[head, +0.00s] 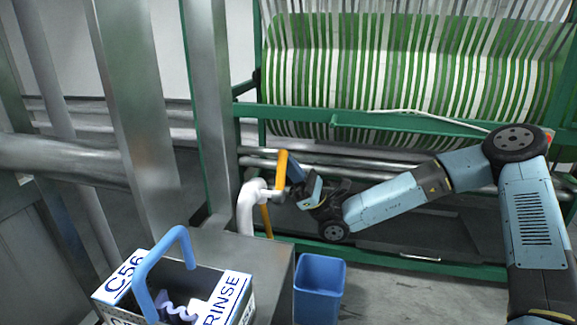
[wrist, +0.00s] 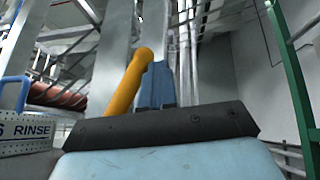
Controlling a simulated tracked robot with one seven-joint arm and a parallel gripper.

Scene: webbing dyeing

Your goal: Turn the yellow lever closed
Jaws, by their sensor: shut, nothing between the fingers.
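The yellow lever (head: 281,168) stands nearly upright on the valve at the end of a white pipe (head: 246,206) in the head view. In the wrist view the lever (wrist: 129,82) slants up to the right, just left of my fingers. My gripper (head: 290,164) is shut and empty, its blue fingers close against the right side of the lever. In the wrist view my gripper (wrist: 158,84) shows its fingers together beside the lever's upper end. I cannot tell whether they touch it. The valve body is partly hidden.
A box marked RINSE (head: 226,298) with a blue handle stands at the front on a grey surface. A blue bin (head: 319,290) is on the floor to its right. A green machine frame (head: 380,122) with striped webbing (head: 420,75) is behind. Metal posts (head: 135,90) rise at left.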

